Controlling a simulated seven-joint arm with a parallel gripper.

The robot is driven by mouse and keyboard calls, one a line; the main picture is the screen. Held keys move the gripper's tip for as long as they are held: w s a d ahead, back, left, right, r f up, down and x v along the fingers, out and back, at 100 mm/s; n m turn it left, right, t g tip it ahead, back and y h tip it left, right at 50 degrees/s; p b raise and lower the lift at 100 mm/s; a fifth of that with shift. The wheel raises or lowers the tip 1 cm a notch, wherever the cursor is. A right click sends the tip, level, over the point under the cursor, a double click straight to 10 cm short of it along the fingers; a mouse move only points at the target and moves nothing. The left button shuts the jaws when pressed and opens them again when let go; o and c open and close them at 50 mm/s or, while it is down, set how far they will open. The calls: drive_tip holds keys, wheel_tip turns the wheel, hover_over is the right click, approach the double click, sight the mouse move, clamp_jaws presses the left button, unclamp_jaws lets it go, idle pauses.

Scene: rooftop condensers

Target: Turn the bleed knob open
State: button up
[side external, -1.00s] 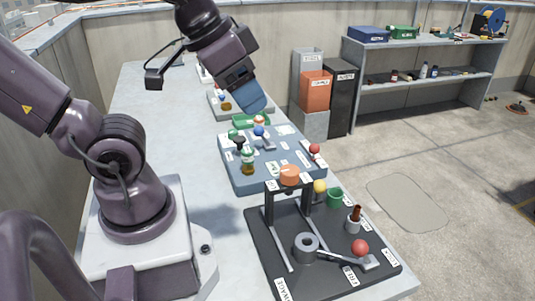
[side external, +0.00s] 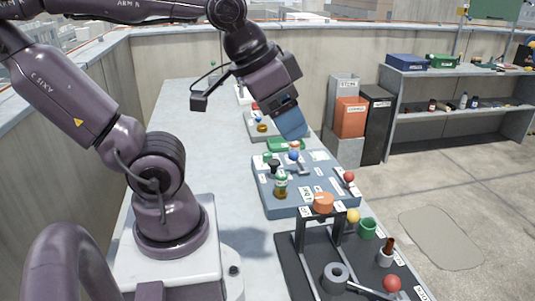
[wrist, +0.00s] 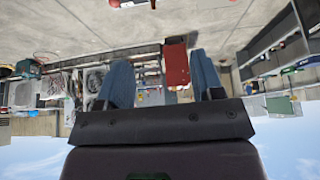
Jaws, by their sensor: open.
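I cannot tell which knob is the bleed knob; the labels are too small to read. In the side view, a blue-grey panel (side external: 290,206) carries several fittings, including a blue ball knob (side external: 293,155), a black knob (side external: 273,166), a red ball knob (side external: 349,177) and an amber-green bottle-like part (side external: 280,186). A nearer dark panel (side external: 292,262) carries an orange knob (side external: 323,202) on a black frame and a red ball (side external: 392,283) on a lever. My gripper (side external: 293,124) hangs above the far part of the blue-grey panel, touching nothing. In the wrist view its blue fingers (wrist: 162,80) are apart and empty.
A green tray (side external: 287,144) and another grey panel (side external: 259,127) lie farther back on the long bench (side external: 180,105). Grey, orange (side external: 350,118) and black bins stand right of the bench, beside a shelf (side external: 445,107). The bench's left side is mostly clear.

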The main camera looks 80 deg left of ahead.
drive_tip(key=w+a+f+n+g, duration=0.3)
drive_tip(key=w+a+f+n, duration=0.1)
drive_tip(key=a, duration=0.3)
drive_tip(key=n+g, duration=0.3)
drive_tip(key=n, duration=2.2)
hover_over(268, 153)
wheel_tip(268, 153, down, 14)
wheel_tip(268, 153, down, 12)
drive_tip(key=shift+d+f, duration=0.1)
drive_tip(key=shift+f, duration=0.1)
drive_tip(key=c, duration=0.9)
